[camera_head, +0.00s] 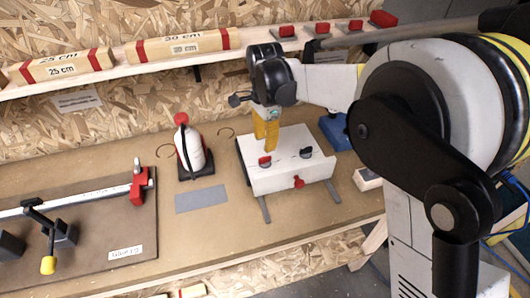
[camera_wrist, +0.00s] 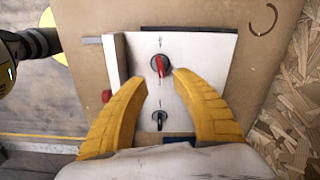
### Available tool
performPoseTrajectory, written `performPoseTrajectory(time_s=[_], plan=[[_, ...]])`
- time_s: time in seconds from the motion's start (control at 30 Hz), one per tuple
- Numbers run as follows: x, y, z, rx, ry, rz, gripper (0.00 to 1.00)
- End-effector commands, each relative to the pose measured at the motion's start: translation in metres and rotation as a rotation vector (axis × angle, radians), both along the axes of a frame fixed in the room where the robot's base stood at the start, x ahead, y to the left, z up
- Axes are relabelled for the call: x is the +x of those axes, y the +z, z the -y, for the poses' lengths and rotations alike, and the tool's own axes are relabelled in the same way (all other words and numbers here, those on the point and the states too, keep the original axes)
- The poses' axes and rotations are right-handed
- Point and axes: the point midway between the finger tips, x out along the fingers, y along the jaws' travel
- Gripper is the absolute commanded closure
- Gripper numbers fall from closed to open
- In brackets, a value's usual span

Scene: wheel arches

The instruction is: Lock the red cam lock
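A white box (camera_head: 258,182) stands on the wooden bench. On its top are a red cam lock (camera_head: 264,160) and a black cam lock (camera_head: 306,153). The wrist view shows the red cam lock (camera_wrist: 160,65) with its handle running roughly up and down the picture, and the black cam lock (camera_wrist: 159,120) below it. My gripper (camera_head: 267,143) is over the red lock, pointing down. In the wrist view its yellow fingers (camera_wrist: 159,77) are open, one on each side just below the red lock, with nothing between the tips. I cannot tell the exact height of the tips.
A red knob (camera_head: 298,182) sticks out of the box front. A clamp board (camera_head: 100,225) lies farther left. A shelf (camera_head: 120,68) with wooden blocks runs above the bench.

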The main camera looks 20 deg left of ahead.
Motion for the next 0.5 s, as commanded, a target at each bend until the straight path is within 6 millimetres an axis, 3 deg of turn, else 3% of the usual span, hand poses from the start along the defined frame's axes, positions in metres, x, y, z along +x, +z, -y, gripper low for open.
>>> performPoseTrajectory(time_s=[0.2,0.5], plan=[[0.000,0.033,0.000,0.000,0.000,0.000,0.68],[0.000,0.041,0.000,0.000,0.000,0.000,0.68]])
